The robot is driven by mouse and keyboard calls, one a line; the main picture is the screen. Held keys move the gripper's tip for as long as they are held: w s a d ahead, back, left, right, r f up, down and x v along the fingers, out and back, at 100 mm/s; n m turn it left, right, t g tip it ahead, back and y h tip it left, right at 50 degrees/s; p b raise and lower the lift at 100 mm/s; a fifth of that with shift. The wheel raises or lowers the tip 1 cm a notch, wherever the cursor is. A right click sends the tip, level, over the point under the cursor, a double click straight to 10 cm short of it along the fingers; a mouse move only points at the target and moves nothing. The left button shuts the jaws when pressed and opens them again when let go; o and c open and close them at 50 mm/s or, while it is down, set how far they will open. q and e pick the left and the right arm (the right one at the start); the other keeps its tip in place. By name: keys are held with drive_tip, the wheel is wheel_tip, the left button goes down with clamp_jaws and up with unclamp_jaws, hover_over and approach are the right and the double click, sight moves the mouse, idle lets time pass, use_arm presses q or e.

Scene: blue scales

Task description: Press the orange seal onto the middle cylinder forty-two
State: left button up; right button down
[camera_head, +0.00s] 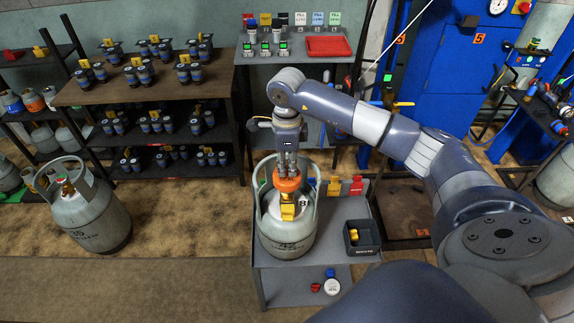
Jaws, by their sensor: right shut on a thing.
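A grey gas cylinder marked 42 (285,243) stands upright on a grey cart, with a handle collar around its top. My right gripper (287,180) points straight down over the cylinder's top, inside the collar. It is shut on the orange seal (287,183), which shows as an orange band at the fingertips. A yellow piece (287,208) sits on the cylinder's valve area just below the seal. I cannot tell whether the seal touches the valve. My left gripper is not in view.
The grey cart (345,212) carries a black bin (361,237) and small yellow and red pieces (356,185). Cylinder 35 (92,214) stands on the floor at left. Shelves with dark valves (150,90) are behind. A red tray (328,46) lies on the back table.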

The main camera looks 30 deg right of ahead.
drive_tip(key=shift+f+b, duration=1.05)
drive_tip(key=shift+f, duration=0.3)
drive_tip(key=c, duration=1.7)
unclamp_jaws()
